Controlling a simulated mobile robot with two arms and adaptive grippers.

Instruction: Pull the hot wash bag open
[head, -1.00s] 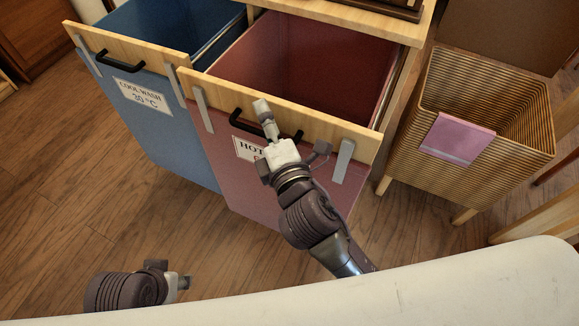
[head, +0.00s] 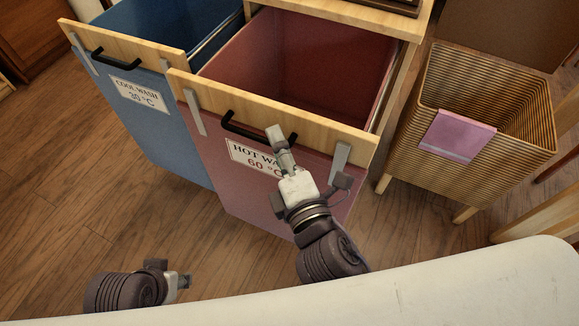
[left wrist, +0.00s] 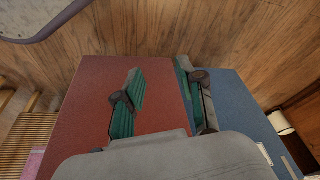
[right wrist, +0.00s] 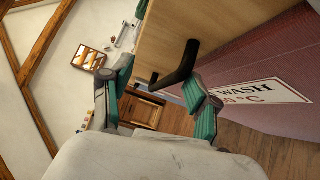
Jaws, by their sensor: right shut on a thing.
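The hot wash bag (head: 262,200) is red, with a wooden front rail and a label reading "HOT WASH 60 °C". It stands pulled out of the cabinet, its red inside showing from above. Its black bar handle (head: 240,127) is on the rail; it also shows in the right wrist view (right wrist: 180,68). My right gripper (head: 274,133) is at the right part of the handle, shut on it, with the handle between its fingers (right wrist: 158,78). My left gripper (head: 183,281) is low over the floor, empty, its fingers (left wrist: 160,78) apart.
The blue cool wash bag (head: 165,135) stands pulled out at the left, with its own black handle. A striped basket (head: 475,170) with a pink cloth (head: 455,137) stands at the right. The wooden floor (head: 80,210) at the left is clear.

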